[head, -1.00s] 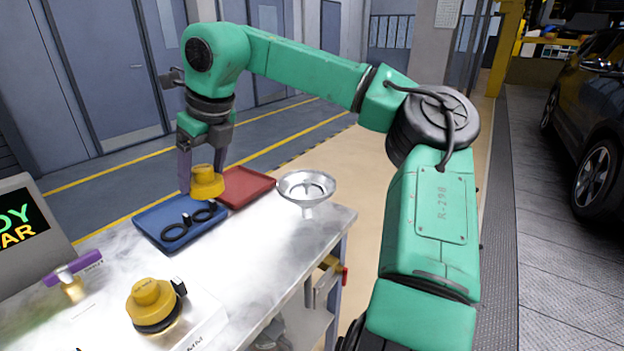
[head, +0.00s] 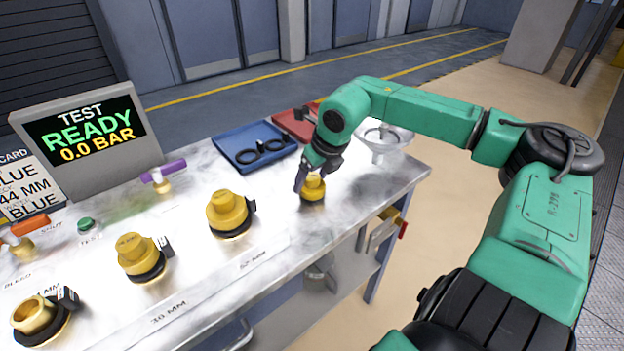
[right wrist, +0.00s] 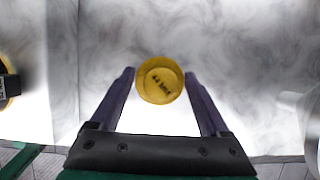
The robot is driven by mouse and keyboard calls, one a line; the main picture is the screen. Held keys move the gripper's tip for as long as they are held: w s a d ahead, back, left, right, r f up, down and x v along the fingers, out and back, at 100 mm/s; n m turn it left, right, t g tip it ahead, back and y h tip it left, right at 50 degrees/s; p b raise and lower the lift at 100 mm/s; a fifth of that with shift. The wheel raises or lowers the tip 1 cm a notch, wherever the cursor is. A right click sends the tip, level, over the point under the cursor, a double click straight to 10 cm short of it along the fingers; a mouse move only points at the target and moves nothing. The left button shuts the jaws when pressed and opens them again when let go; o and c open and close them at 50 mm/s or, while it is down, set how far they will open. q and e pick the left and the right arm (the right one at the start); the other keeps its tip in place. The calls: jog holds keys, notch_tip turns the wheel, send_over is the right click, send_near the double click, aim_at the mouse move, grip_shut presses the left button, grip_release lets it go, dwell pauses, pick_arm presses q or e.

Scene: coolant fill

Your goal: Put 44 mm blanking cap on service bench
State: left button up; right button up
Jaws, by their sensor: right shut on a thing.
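The yellow 44 mm blanking cap (head: 313,188) is in my right gripper (head: 311,179), low over the right part of the service bench (head: 375,195). A dark patch lies right under the cap; I cannot tell whether the cap touches the bench top. My left gripper is not in view.
A silver funnel (head: 384,140) stands behind the gripper at right. A blue tray (head: 230,147) with black rings and a red tray (head: 290,125) lie behind. Yellow-capped necks (head: 228,212) and an open brass neck (head: 36,314) stand left. Bare bench surrounds the cap.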

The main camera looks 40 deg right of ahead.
jog(key=shift+d+f, duration=0.1)
jog(key=shift+f, duration=0.55)
jog(key=o, duration=1.2)
jog(key=shift+r, duration=0.25)
jog(key=b+v, duration=0.1)
jog(key=v, duration=1.1)
jog(key=shift+w+r, duration=0.1)
